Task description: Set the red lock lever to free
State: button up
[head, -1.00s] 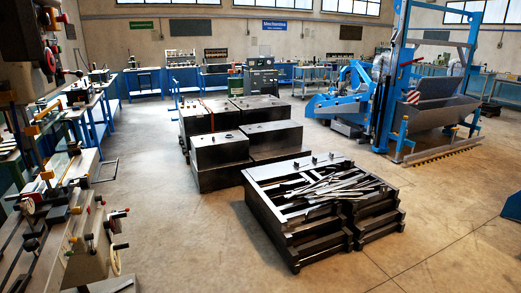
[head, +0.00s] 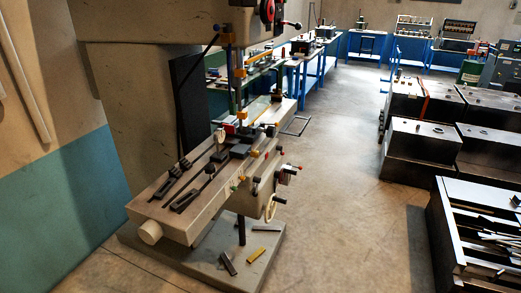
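No part that I can surely name as the red lock lever stands out. My gripper is not in view.
Dark metal boxes (head: 420,150) and a dark frame stack holding metal strips (head: 455,240) stand at right. Blue workbenches (head: 320,65) line the back. Bare concrete floor (head: 345,220) lies between machine and boxes. Loose bars lie on the machine's base plate (head: 215,262).

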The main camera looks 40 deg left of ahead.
aim_at(278, 148)
jog(key=u, duration=0.35)
jog(key=i, duration=0.55)
jog(key=u, duration=0.8)
jog(key=i, duration=0.7)
jog(key=z, duration=0.5)
jog(key=i, duration=1.15)
